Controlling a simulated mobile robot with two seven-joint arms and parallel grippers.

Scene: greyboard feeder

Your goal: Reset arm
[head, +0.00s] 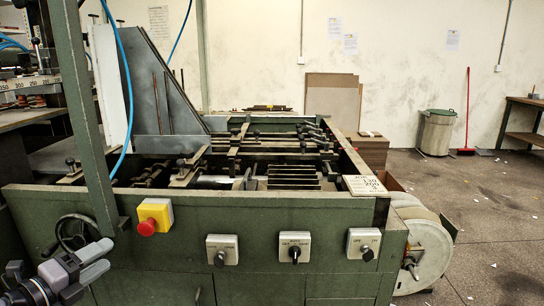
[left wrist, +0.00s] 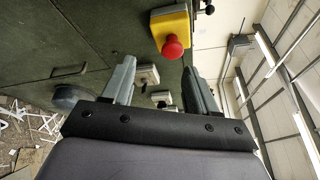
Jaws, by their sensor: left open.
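My left gripper (head: 105,257) is at the lower left of the head view, in front of the green machine's front panel (head: 195,285). Its two grey fingers are apart with nothing between them. In the left wrist view the open fingers (left wrist: 160,69) point toward the panel. The yellow box with a red emergency button (head: 147,227) is above and right of the gripper in the head view. It also shows in the left wrist view (left wrist: 172,46), beyond the fingers. My right gripper is in neither view.
A handwheel (head: 76,233) is just behind the left gripper. Switch boxes, including one with a black knob (head: 295,253), line the panel to the right. A white reel (head: 424,252) is at the machine's right end. Open floor (head: 490,220) lies further right, with a bin (head: 437,133) by the wall.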

